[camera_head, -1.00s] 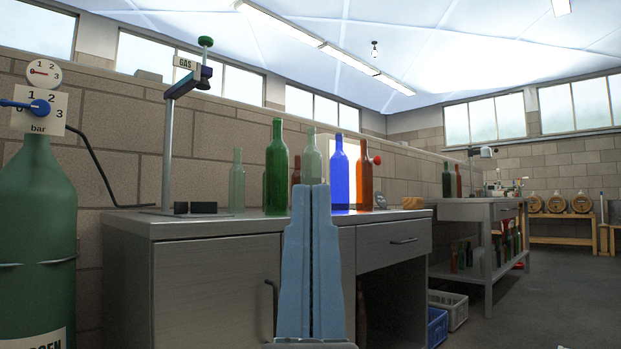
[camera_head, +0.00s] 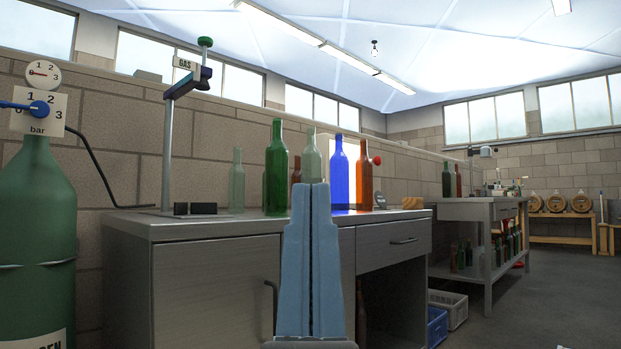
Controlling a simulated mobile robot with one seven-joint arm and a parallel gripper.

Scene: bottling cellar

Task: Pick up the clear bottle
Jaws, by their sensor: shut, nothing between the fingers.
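Two pale, see-through bottles stand upright on the grey metal bench (camera_head: 200,226). One pale bottle (camera_head: 237,183) is toward the left, behind the green bottle. The other pale bottle (camera_head: 312,158) is near the middle, and its lower part is hidden behind my gripper. I cannot tell which of the two is the clear bottle. My gripper (camera_head: 311,187) points upward in front of the bench, its two blue fingers together and empty. Its tips overlap the middle pale bottle in the picture, but no contact shows.
A green bottle (camera_head: 276,170), a blue bottle (camera_head: 339,175), an orange-brown bottle (camera_head: 365,173) and a partly hidden red-brown bottle (camera_head: 295,171) crowd the middle. A gas stand (camera_head: 167,150) and black block (camera_head: 195,208) are left. A wooden block (camera_head: 413,203) is right. A green cylinder (camera_head: 36,230) stands far left.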

